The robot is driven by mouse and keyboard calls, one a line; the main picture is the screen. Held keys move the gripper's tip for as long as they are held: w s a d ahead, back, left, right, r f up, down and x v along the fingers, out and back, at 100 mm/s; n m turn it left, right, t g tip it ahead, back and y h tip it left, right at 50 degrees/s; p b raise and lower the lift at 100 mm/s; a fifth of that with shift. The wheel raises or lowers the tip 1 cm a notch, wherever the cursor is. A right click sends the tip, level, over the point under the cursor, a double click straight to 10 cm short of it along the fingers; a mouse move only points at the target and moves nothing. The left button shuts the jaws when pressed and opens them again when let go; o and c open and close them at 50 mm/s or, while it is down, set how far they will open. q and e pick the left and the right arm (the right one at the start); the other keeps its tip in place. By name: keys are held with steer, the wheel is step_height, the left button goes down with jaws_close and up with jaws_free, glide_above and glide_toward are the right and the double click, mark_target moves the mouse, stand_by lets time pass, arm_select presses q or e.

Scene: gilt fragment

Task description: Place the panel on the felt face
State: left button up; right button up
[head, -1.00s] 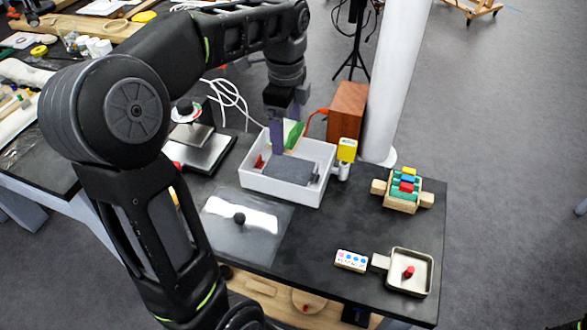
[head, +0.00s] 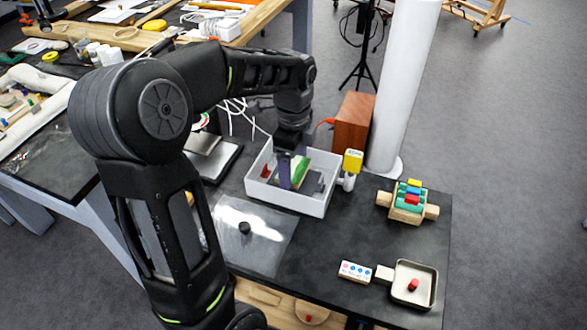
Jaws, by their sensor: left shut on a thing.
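My left gripper (head: 291,170) reaches down into the white open box (head: 318,207) and is shut on the panel (head: 303,166), a small tilted piece with a green side and a pale side. A purple-grey finger stands in front of part of the panel. The dark grey felt face (head: 314,186) lies inside the box, partly hidden by the gripper and panel. I cannot tell whether the panel touches the felt. My right gripper is not in view.
A yellow-topped post (head: 352,162) stands at the box's right wall, with a wooden box (head: 352,121) and a white column (head: 402,90) behind. A clear sheet with a black knob (head: 244,227) lies front left. A coloured-block holder (head: 407,202) and small tray (head: 414,284) sit right.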

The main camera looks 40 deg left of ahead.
mark_target(294, 169)
arm_select(q)
steer(key=shift+f, duration=1)
steer(key=shift+f, duration=0.15)
steer(key=o, duration=1.1)
step_height(294, 169, up, 12)
steer(key=shift+r, duration=0.15)
